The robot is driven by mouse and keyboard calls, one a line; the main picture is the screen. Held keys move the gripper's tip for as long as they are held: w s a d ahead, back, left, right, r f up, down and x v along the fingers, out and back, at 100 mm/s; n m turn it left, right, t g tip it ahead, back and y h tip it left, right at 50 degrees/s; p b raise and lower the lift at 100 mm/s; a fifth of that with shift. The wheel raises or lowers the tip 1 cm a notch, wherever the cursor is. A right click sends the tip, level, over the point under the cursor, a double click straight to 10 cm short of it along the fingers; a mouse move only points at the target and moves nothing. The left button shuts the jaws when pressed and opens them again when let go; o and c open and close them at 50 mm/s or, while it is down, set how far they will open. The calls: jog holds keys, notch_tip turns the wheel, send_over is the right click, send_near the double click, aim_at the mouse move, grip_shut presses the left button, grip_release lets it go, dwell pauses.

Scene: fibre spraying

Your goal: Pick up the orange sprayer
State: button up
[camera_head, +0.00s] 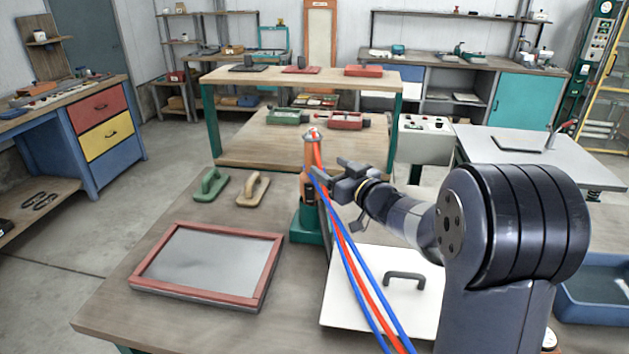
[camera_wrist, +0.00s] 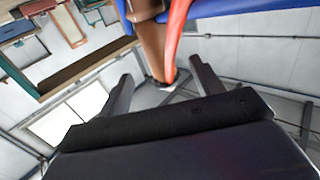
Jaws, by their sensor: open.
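The orange sprayer (camera_head: 309,152) stands upright in a green holder (camera_head: 302,228) on the near table, with red and blue hoses running from it toward the front. My gripper (camera_head: 325,182) is beside the sprayer, coming from the right, at about the height of its body. In the wrist view the sprayer (camera_wrist: 147,45) comes down from the top between the two open fingers (camera_wrist: 160,82). I cannot tell whether a finger touches it. The sprayer's lower part is partly hidden by the gripper and hoses in the head view.
A red-framed tray (camera_head: 141,283) lies left of the holder. Green (camera_head: 210,186) and tan (camera_head: 252,188) hand floats lie behind it. A white board with a dark handle (camera_head: 350,310) lies in front of my arm, and a blue bin (camera_head: 597,312) stands at right. Hoses cross the board.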

aim_at(317, 156)
jog(key=p+x, duration=0.2)
jog(key=x, duration=0.6)
jog(key=shift+w+r, duration=0.1)
jog(key=shift+w, duration=0.15)
grip_shut()
jog(key=shift+r, duration=0.15)
dwell(0.4)
